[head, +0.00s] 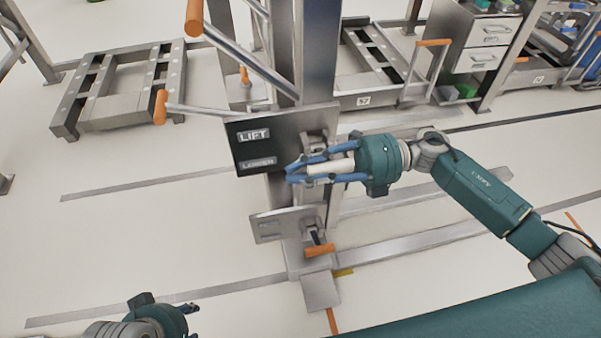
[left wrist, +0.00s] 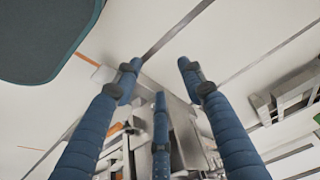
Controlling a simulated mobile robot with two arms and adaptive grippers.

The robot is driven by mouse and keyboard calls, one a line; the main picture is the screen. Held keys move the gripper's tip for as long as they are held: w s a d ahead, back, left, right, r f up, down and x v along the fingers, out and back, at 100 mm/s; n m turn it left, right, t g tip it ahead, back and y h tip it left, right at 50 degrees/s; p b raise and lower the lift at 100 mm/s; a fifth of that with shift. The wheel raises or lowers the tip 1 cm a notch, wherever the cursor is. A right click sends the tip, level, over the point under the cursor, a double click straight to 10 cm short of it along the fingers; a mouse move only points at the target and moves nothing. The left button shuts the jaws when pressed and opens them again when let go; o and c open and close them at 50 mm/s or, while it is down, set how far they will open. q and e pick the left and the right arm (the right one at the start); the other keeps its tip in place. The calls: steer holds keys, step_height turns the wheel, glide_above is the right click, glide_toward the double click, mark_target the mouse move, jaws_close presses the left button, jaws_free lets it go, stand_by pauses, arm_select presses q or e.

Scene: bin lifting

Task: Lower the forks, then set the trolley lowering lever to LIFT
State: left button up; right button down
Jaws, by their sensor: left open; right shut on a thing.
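The trolley's mast (head: 312,70) stands upright in the middle of the head view. A dark plate on it carries a LIFT label (head: 254,135) above a LOWER label (head: 258,162). My right gripper (head: 290,173) is beside the LOWER label, its blue fingers shut around a pale cylindrical handle (head: 332,167), seemingly the lowering lever. The fingers partly hide this handle. Two long grey bars, apparently the forks (head: 425,243), run right, low near the floor. My left gripper (head: 188,312) is at the bottom left, open and empty in the left wrist view (left wrist: 158,75).
An orange-tipped pedal (head: 320,250) and a small metal plate (head: 283,223) sit low on the mast. Orange-gripped handlebars (head: 195,18) reach out at upper left. Other trolleys (head: 125,85) and a drawer cabinet (head: 487,45) stand behind.

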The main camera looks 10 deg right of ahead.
arm_select(q)
steer(key=shift+f, duration=0.65)
arm_select(e)
steer(key=shift+w+d+r, duration=0.1)
steer(key=shift+w+r, duration=0.2)
steer(key=shift+r, duration=0.05)
steer(key=c, duration=1.5)
jaws_free()
steer(key=shift+c, duration=0.2)
arm_select(q)
steer(key=shift+w+d+r, duration=0.1)
steer(key=shift+w+r, duration=0.1)
steer(key=shift+r, duration=0.05)
arm_select(e)
steer(key=shift+f, duration=0.1)
arm_select(q)
steer(key=shift+w, duration=0.1)
arm_select(e)
steer(key=shift+s, duration=0.1)
arm_select(q)
steer(key=shift+s+f, duration=0.1)
steer(key=shift+s, duration=0.1)
arm_select(e)
steer(key=d, duration=1.2)
steer(key=shift+w, duration=0.25)
steer(key=shift+d, duration=0.1)
